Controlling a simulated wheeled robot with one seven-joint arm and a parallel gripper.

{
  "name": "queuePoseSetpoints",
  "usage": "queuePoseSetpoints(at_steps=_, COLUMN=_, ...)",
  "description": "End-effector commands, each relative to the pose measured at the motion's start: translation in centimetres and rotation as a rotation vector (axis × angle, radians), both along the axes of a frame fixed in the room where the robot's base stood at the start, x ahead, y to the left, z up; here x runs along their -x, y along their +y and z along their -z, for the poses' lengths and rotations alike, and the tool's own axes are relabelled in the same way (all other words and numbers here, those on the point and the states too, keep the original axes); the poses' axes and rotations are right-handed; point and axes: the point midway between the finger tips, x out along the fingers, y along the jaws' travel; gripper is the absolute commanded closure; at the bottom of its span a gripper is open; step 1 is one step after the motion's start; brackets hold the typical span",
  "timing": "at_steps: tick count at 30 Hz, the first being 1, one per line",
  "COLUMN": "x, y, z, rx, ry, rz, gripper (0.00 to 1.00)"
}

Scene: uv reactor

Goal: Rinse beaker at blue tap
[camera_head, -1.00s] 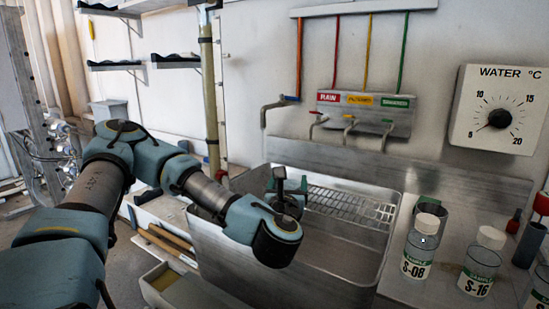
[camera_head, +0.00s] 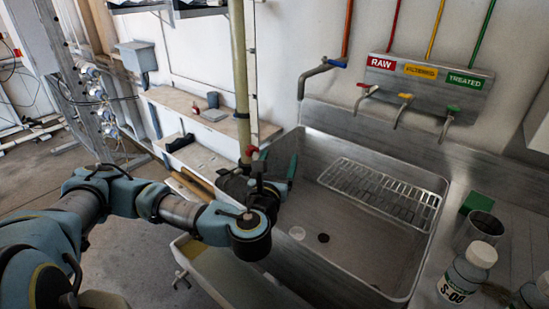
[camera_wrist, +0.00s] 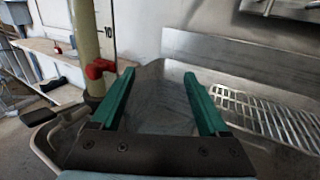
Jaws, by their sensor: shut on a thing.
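A clear, see-through vessel, seemingly the beaker (camera_wrist: 160,108), shows between the two green fingers of my gripper (camera_wrist: 158,76) in the wrist view. My gripper is shut on it. In the head view my gripper (camera_head: 279,167) is over the left end of the steel sink (camera_head: 385,290); the held beaker is hard to make out there.
Red, yellow and green small taps (camera_head: 404,97) hang right of the blue tap. A wire rack (camera_head: 385,194) spans the sink's right part. A glass vessel (camera_head: 478,232) and white-capped bottles (camera_head: 465,272) stand on the right counter. A yellowish pipe (camera_head: 240,80) rises left of the sink.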

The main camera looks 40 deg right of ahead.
Motion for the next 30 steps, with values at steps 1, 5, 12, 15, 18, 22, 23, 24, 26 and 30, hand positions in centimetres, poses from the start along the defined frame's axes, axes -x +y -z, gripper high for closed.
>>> queuePoseSetpoints(at_steps=1, x=-0.3, y=-0.3, z=0.1, rx=0.001, ry=-0.002, rz=-0.002, gripper=0.8)
queuePoseSetpoints(at_steps=5, x=-0.9, y=-1.4, z=0.4, rx=-0.001, ry=-0.002, rz=-0.001, gripper=0.8)
queuePoseSetpoints(at_steps=12, x=-2.1, y=-3.2, z=0.8, rx=0.0, ry=-0.001, rz=-0.002, gripper=0.8)
queuePoseSetpoints(at_steps=15, x=-2.6, y=-4.1, z=1.0, rx=-0.001, ry=-0.002, rz=-0.001, gripper=0.8)
queuePoseSetpoints(at_steps=18, x=-3.1, y=-4.8, z=1.2, rx=0.002, ry=-0.001, rz=-0.002, gripper=0.8)
queuePoseSetpoints(at_steps=22, x=-3.8, y=-5.9, z=1.5, rx=-0.001, ry=-0.001, rz=-0.001, gripper=0.8)
queuePoseSetpoints(at_steps=23, x=-3.9, y=-6.1, z=1.5, rx=-0.001, ry=-0.001, rz=-0.002, gripper=0.8)
queuePoseSetpoints(at_steps=24, x=-4.1, y=-6.4, z=1.6, rx=-0.001, ry=-0.001, rz=-0.001, gripper=0.8)
queuePoseSetpoints(at_steps=26, x=-4.4, y=-6.9, z=1.7, rx=0.0, ry=-0.001, rz=-0.001, gripper=0.8)
queuePoseSetpoints(at_steps=30, x=-5.1, y=-8.0, z=2.0, rx=0.001, ry=-0.001, rz=-0.001, gripper=0.8)
